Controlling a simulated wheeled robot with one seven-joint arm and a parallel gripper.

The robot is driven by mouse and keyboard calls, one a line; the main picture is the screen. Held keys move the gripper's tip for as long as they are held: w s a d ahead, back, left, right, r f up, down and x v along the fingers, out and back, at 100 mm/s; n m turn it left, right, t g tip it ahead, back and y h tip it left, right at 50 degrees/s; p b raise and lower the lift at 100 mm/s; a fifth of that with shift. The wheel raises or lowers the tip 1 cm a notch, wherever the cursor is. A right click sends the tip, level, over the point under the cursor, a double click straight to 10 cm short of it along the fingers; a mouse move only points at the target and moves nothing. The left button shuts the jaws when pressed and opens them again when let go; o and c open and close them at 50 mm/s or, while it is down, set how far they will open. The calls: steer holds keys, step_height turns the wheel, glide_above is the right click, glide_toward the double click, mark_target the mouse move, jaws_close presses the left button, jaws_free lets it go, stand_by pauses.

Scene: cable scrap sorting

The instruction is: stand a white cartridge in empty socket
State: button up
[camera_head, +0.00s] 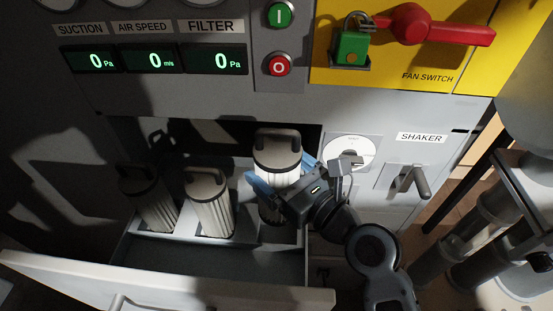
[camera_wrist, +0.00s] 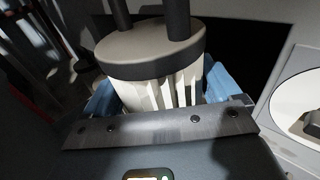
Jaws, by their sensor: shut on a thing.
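My gripper (camera_head: 281,177) has its blue fingers shut around a white pleated cartridge (camera_head: 272,205) with a dark grey cap and handle. The cartridge is upright, above the right part of the open drawer's rack (camera_head: 237,238). Its lower end is close to the rack; whether it is seated in a socket cannot be told. In the wrist view the cartridge (camera_wrist: 160,95) is between both blue fingers. Another white cartridge (camera_head: 210,208) stands in the middle of the rack. A third cartridge (camera_head: 155,207), in shadow, stands to the left. The socket under the held cartridge is hidden.
The drawer front (camera_head: 170,284) is pulled out toward me. The cabinet opening is dark behind the cartridges. A white round dial (camera_head: 340,151) and the shaker handle (camera_head: 409,181) are right of my gripper. A fan switch with red handle (camera_head: 425,25) is above.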

step_height(320, 180, down, 8)
steer(key=b, duration=0.5)
steer(key=shift+r, duration=0.2)
steer(key=shift+f+b, duration=0.8)
steer(key=shift+f, duration=0.3)
steer(key=shift+s+d, duration=0.1)
stand_by(0.3)
steer(key=o, duration=0.9)
steer(key=shift+s+d, duration=0.1)
